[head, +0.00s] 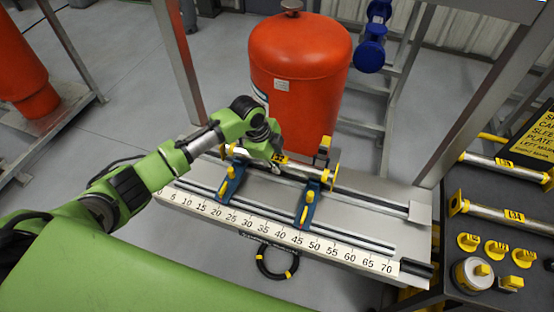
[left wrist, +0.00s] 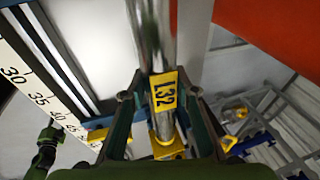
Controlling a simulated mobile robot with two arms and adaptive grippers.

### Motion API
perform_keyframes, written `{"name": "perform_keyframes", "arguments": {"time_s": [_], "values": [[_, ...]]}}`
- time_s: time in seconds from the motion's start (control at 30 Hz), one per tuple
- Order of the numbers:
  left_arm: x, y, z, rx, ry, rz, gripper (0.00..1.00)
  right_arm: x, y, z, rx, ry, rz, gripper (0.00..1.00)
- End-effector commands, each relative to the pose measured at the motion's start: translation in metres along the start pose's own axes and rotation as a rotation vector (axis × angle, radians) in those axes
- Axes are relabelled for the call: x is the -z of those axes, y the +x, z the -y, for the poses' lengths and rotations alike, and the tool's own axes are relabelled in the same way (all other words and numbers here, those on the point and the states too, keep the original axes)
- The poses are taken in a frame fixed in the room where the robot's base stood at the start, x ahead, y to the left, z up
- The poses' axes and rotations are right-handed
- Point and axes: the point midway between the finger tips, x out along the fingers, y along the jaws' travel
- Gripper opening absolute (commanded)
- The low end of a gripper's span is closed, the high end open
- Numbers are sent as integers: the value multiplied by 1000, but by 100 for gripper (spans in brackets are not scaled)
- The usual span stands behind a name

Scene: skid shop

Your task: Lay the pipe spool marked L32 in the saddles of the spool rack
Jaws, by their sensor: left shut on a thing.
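The pipe spool marked L32 (left wrist: 154,40) is a silver tube with a yellow tag and yellow end flanges. In the head view the spool (head: 300,171) lies lengthwise over the back of the ruled bench. My left gripper (head: 277,158) is shut on it near its tag; in the left wrist view the fingers (left wrist: 158,97) flank the tag. Two blue supports with yellow parts, one on the left (head: 231,182) and one on the right (head: 308,204), stand on the bench under the spool's line. I cannot tell whether the spool touches them. My right gripper is out of view.
The ruled bench (head: 345,240) has rails and a scale along its front. A red tank (head: 300,60) stands close behind it. At right, a dark table (head: 470,240) holds other spools, an upper one (head: 480,159) and a lower one (head: 485,211), and small yellow-marked parts.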

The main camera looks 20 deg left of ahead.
Motion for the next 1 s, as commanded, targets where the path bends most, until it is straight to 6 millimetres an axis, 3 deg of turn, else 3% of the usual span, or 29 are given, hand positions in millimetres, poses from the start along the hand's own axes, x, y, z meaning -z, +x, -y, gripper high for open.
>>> {"name": "perform_keyframes", "arguments": {"time_s": [0.93,0.97,1.0], "values": [[0,4,1,5,0,-2,0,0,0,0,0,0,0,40],[0,4,1,5,0,-2,33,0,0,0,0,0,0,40],[0,4,1,5,0,-2,43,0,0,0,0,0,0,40]]}}
